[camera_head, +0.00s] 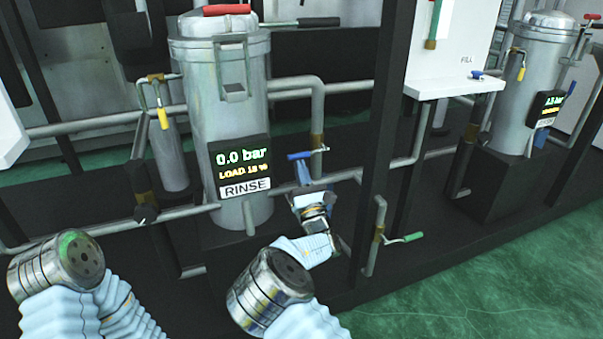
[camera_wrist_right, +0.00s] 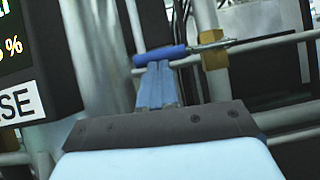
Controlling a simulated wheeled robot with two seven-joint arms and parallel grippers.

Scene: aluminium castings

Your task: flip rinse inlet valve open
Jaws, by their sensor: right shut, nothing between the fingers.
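The rinse vessel (camera_head: 205,110) is a grey canister with a display reading 0.0 bar, LOAD 18 % and RINSE (camera_head: 245,187). Right of it, a valve with a blue lever handle (camera_head: 300,155) sits on a vertical pipe with a brass body (camera_head: 317,141). The handle lies roughly level, across the pipe. My right gripper (camera_head: 302,170) is shut, with its blue fingers just below the handle. In the right wrist view the fingertips (camera_wrist_right: 156,72) are right at the blue handle (camera_wrist_right: 160,56), seemingly touching it; the brass body (camera_wrist_right: 212,50) is to the right. My left gripper is out of view.
A dark post (camera_head: 378,130) stands right of the valve. A green-handled valve (camera_head: 405,238) is low on the right, and a yellow-handled one (camera_head: 162,117) left of the vessel. A second canister (camera_head: 530,75) stands far right. Green floor (camera_head: 500,270) is clear at lower right.

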